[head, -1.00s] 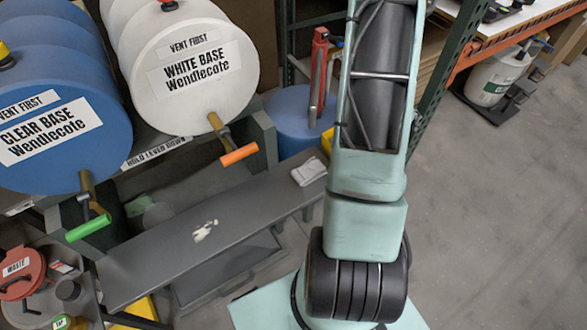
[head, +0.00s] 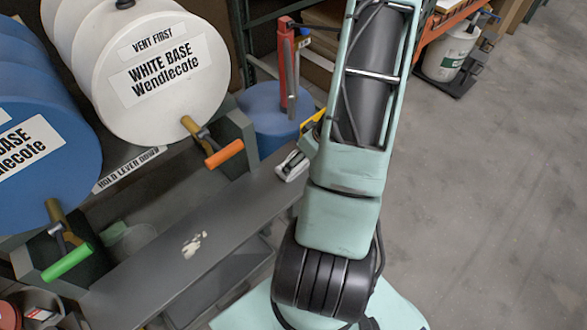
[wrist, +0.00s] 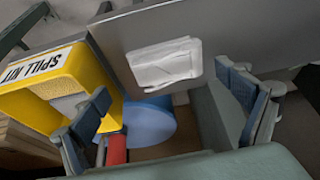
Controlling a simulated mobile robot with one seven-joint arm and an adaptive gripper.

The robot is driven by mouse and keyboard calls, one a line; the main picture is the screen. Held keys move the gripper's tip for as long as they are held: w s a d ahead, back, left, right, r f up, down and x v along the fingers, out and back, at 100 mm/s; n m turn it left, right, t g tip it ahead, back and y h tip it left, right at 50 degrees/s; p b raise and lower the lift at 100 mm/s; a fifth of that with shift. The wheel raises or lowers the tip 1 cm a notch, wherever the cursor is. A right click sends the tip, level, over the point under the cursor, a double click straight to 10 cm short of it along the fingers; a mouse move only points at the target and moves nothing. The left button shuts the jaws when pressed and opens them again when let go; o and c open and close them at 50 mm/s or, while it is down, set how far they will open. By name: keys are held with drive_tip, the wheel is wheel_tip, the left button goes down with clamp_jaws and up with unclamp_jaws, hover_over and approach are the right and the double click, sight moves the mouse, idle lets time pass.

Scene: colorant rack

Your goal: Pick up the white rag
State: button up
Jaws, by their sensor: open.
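The white rag (wrist: 165,63) is folded into a small rectangular pad and lies on the grey shelf (wrist: 215,28) near its edge. In the head view it lies at the shelf's right end (head: 290,172), with a dark piece over it that may be a fingertip of mine. My gripper (wrist: 162,80) is open and empty in the wrist view. Its two fingers stand apart to the left and right, with the rag between and beyond them. I cannot tell the remaining distance. My arm hides most of the gripper in the head view.
A yellow spill kit box (wrist: 88,75) is close to the left finger. A blue drum (head: 262,118) and a red tool (head: 288,65) stand behind the shelf. A white drum (head: 160,75) with an orange-handled tap (head: 224,153) overhangs it. Open floor (head: 480,190) lies right.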

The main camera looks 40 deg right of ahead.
sight(305, 164)
drive_tip(key=shift+w+a+b+x, duration=0.15)
drive_tip(key=shift+b+x, duration=0.75)
drive_tip(key=shift+x, duration=0.55)
drive_tip(key=shift+w+a+b+x, duration=0.15)
drive_tip(key=shift+b+x, duration=0.7)
drive_tip(key=shift+x, duration=0.6)
drive_tip(key=shift+d+r, duration=0.1)
drive_tip(key=shift+r, duration=0.1)
drive_tip(key=c, duration=1.2)
drive_tip(key=shift+o, duration=0.2)
drive_tip(key=shift+r, duration=0.1)
